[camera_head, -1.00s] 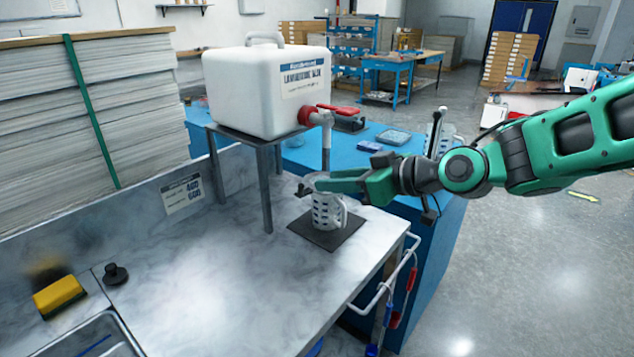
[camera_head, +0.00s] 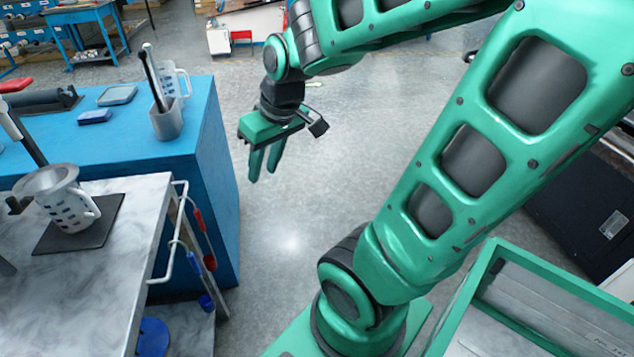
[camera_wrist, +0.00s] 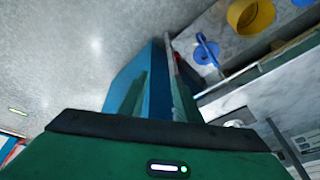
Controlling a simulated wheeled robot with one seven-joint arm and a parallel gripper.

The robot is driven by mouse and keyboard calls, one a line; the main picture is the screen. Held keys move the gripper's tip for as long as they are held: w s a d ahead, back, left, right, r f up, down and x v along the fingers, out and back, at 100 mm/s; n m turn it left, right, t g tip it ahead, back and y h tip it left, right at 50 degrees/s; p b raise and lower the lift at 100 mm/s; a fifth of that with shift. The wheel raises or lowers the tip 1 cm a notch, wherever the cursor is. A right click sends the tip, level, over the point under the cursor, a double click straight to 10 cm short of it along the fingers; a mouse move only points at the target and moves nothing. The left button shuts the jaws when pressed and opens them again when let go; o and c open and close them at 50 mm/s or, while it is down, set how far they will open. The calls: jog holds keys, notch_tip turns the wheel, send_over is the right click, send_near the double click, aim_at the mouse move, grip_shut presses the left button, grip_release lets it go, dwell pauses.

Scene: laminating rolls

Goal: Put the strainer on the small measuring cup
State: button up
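The small measuring cup (camera_head: 72,210) is a white cup with dark markings and a handle. It stands upright on a dark square mat (camera_head: 97,226) on the marble-look counter, at the left of the head view. The grey strainer (camera_head: 46,182) sits on the cup's mouth, its wide rim uppermost. How evenly it rests is hard to tell. My gripper (camera_head: 262,176) is well to the right of the cup, over the floor beyond the blue cabinet. Its two green fingers point down, apart and empty. The wrist view also shows a gap between the fingers (camera_wrist: 158,100).
The blue cabinet (camera_head: 210,150) stands behind the counter. A larger clear measuring cup (camera_head: 176,80) and a grey holder (camera_head: 166,122) are on it. A white rail (camera_head: 165,265) with hanging tools runs along the counter edge. Open floor (camera_head: 290,230) lies below my gripper.

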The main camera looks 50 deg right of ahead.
jog(key=s+d+m+g, duration=0.2)
jog(key=s+m, duration=0.1)
jog(key=s, duration=0.4)
jog(key=s+d+m+g, duration=0.2)
jog(key=s+d+m, duration=0.1)
jog(key=s, duration=0.4)
jog(key=shift+s+d+f+h, duration=0.2)
jog(key=shift+h, duration=0.1)
